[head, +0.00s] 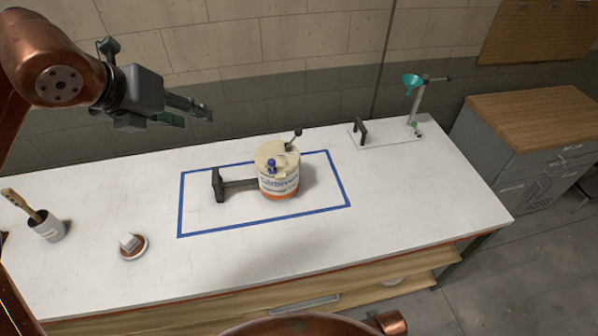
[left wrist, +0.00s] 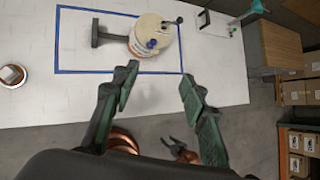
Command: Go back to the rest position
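My left gripper (head: 200,112) is raised in the air at the upper left of the head view, above the back of the white table and empty. In the left wrist view its two green-and-dark fingers (left wrist: 158,82) stand wide apart with nothing between them. A small dark two-pronged gripper (left wrist: 178,148) on a copper arm shows low in the left wrist view; it looks like my right gripper, with prongs apart and empty. The can (head: 279,180) with a cream lid and blue knob stands upright inside the blue taped rectangle (head: 265,225), apart from both grippers, beside a dark handle-like stand (head: 218,184).
On the white table (head: 400,210) are a cup with a brush (head: 46,227), a small round dish (head: 132,248) and a stand with a teal funnel (head: 412,84). A wood-topped cabinet (head: 535,115) stands to the right.

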